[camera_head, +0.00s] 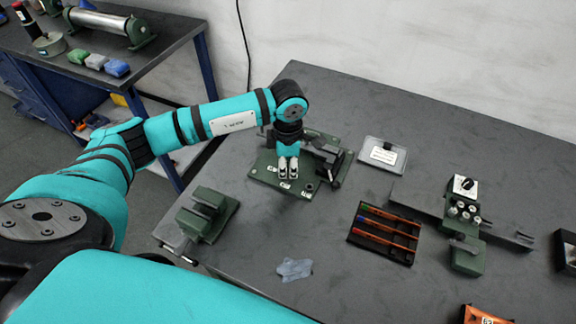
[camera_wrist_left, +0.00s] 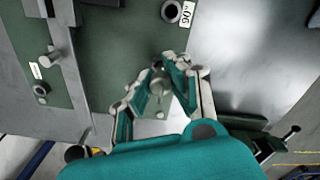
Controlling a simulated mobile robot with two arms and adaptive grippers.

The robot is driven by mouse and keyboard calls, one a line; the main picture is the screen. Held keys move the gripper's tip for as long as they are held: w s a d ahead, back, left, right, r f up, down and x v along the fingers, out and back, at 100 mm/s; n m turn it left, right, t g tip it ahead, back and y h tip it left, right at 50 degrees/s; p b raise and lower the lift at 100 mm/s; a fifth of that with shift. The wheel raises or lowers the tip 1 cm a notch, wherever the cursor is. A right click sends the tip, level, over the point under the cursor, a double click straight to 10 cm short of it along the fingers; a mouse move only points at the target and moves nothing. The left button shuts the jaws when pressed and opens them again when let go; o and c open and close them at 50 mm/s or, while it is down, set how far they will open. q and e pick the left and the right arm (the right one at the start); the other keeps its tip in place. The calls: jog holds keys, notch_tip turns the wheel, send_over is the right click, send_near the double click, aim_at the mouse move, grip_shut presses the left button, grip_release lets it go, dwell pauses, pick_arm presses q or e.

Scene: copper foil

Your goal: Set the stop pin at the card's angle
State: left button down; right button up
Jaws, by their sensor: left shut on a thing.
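The green bending plate (camera_head: 265,172) stands near the table's left edge, with labelled holes and dark bender parts at its right. My left gripper (camera_head: 288,174) points down over it. In the left wrist view the gripper (camera_wrist_left: 157,84) is shut on a small metal pin (camera_wrist_left: 158,83), seen end-on; whether it sits in a hole is unclear. A ringed hole beside a 90° label (camera_wrist_left: 186,14) lies apart from the pin, and another hole (camera_wrist_left: 40,90) has an unreadable label. A white card (camera_head: 383,155) lies behind right; its text is too small to read. My right gripper is out of view.
A green vise (camera_head: 208,213) stands at the table's left edge, with a grey cloth (camera_head: 294,269) in front. A tray of coloured markers (camera_head: 385,232) and a green fixture (camera_head: 466,225) stand to the right. The table's back right is clear.

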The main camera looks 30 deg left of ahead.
pick_arm(q)
jog(key=shift+f+b, duration=0.4)
jog(key=shift+f, duration=0.1)
dwell(0.3)
dwell(0.4)
jog(key=c, duration=1.6)
grip_release()
jog(key=shift+r, duration=0.1)
jog(key=shift+r+p, duration=0.7)
jog(key=shift+r, duration=0.75)
jog(key=o, duration=0.5)
jog(key=shift+o, duration=0.2)
